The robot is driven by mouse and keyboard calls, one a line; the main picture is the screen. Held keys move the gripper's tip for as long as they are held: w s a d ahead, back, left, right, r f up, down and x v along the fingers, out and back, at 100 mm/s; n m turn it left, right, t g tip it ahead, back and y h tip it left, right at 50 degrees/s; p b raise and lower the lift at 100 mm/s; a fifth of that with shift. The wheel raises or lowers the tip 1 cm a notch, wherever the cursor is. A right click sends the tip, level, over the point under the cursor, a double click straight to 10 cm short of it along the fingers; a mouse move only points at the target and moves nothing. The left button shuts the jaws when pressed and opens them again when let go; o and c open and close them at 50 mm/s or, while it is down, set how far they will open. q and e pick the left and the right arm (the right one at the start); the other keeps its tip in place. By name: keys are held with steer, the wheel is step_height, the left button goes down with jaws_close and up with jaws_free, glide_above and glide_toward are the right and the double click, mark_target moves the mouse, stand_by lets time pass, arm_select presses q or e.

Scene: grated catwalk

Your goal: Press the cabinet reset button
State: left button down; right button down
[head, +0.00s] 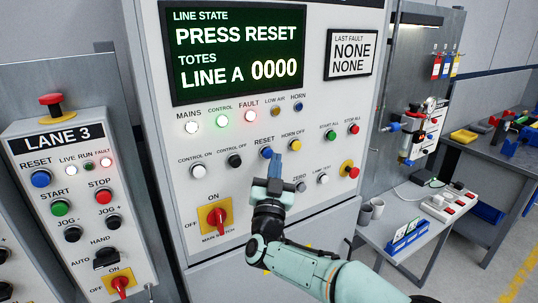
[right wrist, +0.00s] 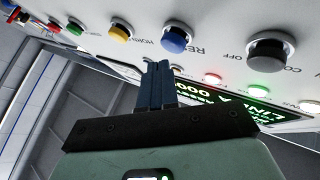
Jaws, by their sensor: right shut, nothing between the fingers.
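The cabinet (head: 150,110) carries a dark screen (head: 236,50) reading "PRESS RESET". Its blue reset button (head: 266,152) sits under the RESET label, left of the yellow horn-off button (head: 295,145). The blue button (right wrist: 177,40) also shows in the right wrist view, just above and right of my fingertips. My right gripper (head: 277,158) is shut and empty, its blue fingertips close beside the button's lower right in the head view. The right wrist view shows the closed fingers (right wrist: 158,66) apart from the button in the picture; contact cannot be told. My left gripper is not in view.
The red fault lamp (head: 249,116) is lit. The black control-off button (head: 235,161) is left of reset. A Lane 3 box (head: 62,210) at left has its own blue reset button (head: 41,178). A bench with a power strip (head: 449,203) stands right.

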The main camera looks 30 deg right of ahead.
steer(key=shift+w, duration=0.1)
steer(key=shift+w, duration=0.35)
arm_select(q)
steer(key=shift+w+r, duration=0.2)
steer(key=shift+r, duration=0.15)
arm_select(e)
steer(key=shift+w, duration=0.75)
stand_by(0.6)
stand_by(0.4)
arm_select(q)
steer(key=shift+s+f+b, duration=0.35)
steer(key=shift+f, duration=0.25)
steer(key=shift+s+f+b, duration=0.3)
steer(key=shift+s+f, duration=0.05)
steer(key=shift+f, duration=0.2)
arm_select(e)
steer(key=shift+s, duration=1.25)
